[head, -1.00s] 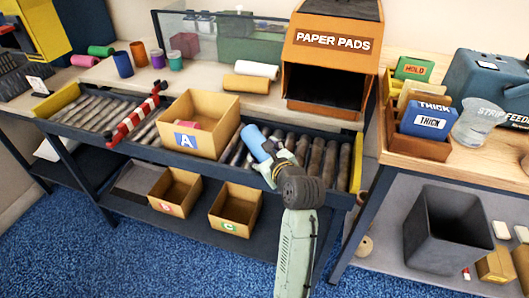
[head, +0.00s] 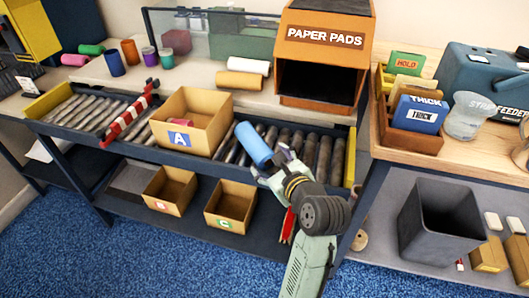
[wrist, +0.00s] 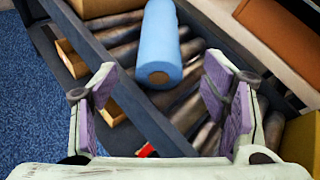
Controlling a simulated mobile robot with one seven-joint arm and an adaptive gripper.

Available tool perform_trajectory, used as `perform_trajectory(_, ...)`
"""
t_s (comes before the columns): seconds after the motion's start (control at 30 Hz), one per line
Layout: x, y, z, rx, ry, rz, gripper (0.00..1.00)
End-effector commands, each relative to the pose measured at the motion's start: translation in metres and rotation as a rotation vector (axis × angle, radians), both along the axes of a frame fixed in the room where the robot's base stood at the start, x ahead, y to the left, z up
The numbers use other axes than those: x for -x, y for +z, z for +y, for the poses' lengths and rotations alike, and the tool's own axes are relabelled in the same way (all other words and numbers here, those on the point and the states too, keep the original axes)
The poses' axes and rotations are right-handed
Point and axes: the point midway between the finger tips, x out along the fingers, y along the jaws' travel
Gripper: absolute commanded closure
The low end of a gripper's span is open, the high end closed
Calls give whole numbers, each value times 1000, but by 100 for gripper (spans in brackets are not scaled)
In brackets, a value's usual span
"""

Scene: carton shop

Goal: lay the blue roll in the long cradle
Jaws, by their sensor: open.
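The blue roll (head: 254,145) lies on the dark rollers of the conveyor, just right of the carton marked A. In the wrist view the blue roll (wrist: 160,40) lies ahead of my gripper, its round near end with a brown core facing me. My gripper (head: 270,168) is at the roll's near end, at the conveyor's front edge. In the wrist view its two fingers (wrist: 158,88) are spread wide with nothing between them, and the roll is beyond the tips. I cannot pick out a long cradle for certain.
Carton A (head: 192,120) stands close left of the roll. A red-and-white striped bar (head: 132,113) crosses the rollers farther left. The orange paper pads bin (head: 322,50) stands behind. Cream (head: 248,67) and tan (head: 239,80) rolls lie on the back ledge. Small cartons (head: 230,207) sit below.

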Motion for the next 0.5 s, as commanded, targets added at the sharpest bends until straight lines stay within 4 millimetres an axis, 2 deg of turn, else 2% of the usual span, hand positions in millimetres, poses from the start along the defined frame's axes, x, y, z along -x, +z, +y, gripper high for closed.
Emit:
perform_trajectory(0.03,5,10,-1,-4,-1,2,32)
perform_trajectory(0.23,16,11,-5,-2,0,1,32)
perform_trajectory(0.5,18,10,-6,0,1,-1,32)
